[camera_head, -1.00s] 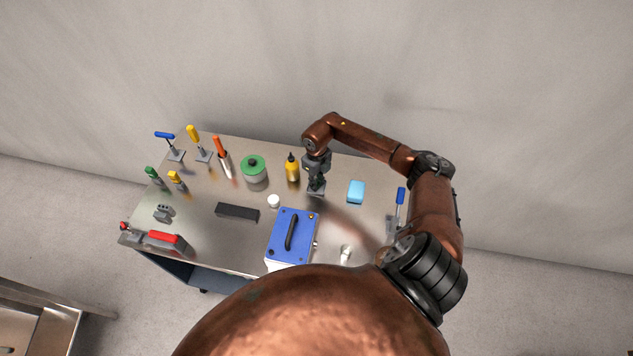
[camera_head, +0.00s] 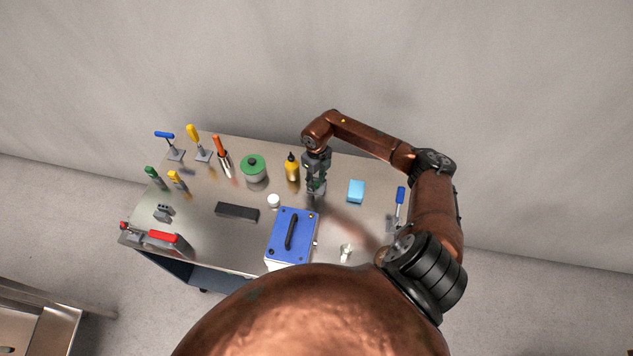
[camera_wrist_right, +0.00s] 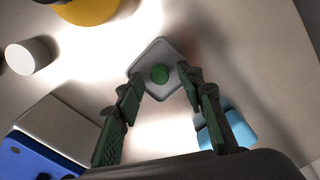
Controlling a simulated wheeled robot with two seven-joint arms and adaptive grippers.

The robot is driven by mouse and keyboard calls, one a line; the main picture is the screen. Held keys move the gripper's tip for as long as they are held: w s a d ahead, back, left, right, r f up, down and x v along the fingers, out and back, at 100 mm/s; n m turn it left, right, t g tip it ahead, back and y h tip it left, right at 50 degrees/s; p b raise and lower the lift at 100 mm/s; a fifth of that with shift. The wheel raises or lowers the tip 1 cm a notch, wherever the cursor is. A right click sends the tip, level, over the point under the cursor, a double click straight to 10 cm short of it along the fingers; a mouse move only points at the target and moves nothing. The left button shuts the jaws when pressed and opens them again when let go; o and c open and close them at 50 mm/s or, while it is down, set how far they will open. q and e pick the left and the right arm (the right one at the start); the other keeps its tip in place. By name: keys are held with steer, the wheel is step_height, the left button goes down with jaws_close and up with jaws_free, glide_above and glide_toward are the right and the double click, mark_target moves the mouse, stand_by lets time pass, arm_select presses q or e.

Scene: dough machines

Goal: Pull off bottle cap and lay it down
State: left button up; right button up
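A grey bottle-like thing (camera_wrist_right: 146,60) with a rounded square outline and a round green cap (camera_wrist_right: 160,73) shows from above in the right wrist view. My right gripper (camera_wrist_right: 161,80) is open, with its fingertips on either side of the green cap and gaps between. In the head view my right gripper (camera_head: 316,187) points down over the table, and its fingers largely hide the bottle. A yellow bottle (camera_head: 292,172) with a dark tip stands just left of it. My left gripper is not in view.
A blue box (camera_head: 283,248) with a black handle and a small white cylinder (camera_head: 273,201) stand nearer me. A light blue block (camera_head: 356,191) lies to the right. A green-lidded pot (camera_head: 254,175) and several tools stand left. Bare metal table (camera_head: 335,218) shows right of the blue box.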

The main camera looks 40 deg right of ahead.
step_height(320, 180, up, 11)
stand_by(0.3)
stand_by(0.5)
